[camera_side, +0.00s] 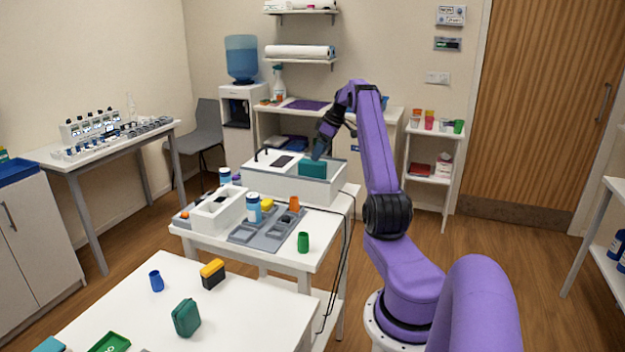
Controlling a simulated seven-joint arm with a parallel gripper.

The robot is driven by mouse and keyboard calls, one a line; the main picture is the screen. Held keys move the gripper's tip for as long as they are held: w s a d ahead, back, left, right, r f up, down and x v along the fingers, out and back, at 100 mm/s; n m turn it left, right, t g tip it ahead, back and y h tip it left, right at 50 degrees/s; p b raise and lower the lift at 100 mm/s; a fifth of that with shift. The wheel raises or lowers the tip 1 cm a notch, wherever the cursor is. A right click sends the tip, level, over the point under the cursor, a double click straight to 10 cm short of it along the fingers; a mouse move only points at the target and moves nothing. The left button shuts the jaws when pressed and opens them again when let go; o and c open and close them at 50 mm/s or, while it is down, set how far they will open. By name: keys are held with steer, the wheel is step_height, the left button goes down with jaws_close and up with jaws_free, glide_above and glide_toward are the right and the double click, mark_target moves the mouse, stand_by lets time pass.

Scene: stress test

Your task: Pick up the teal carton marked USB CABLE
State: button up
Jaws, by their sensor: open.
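A teal box (312,169) shows at the right end of the white bin (270,182) on the middle table. I cannot read any marking on it. A second teal object (186,317), with rounded edges, stands on the near white table; no marking is readable there either. My gripper (320,153) is dark and points down just above the teal box in the bin. It is open. At this size I cannot tell whether its fingertips touch the box or are beside it.
In front are a grey tray (244,233), an orange cup (294,203), a green cup (303,242) and a white-and-blue jar (254,208). The near table holds a blue cup (156,281) and a yellow-and-black box (212,274).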

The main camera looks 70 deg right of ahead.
mark_target(312, 168)
steer(key=x, duration=0.2)
steer(key=shift+w+f, duration=0.15)
steer(key=shift+f, duration=0.2)
steer(key=shift+a+x, duration=0.15)
steer(key=shift+x, duration=1.15)
steer(key=shift+a+x, duration=0.2)
steer(key=shift+x, duration=1.05)
steer(key=shift+f, duration=0.1)
steer(key=c, duration=1.2)
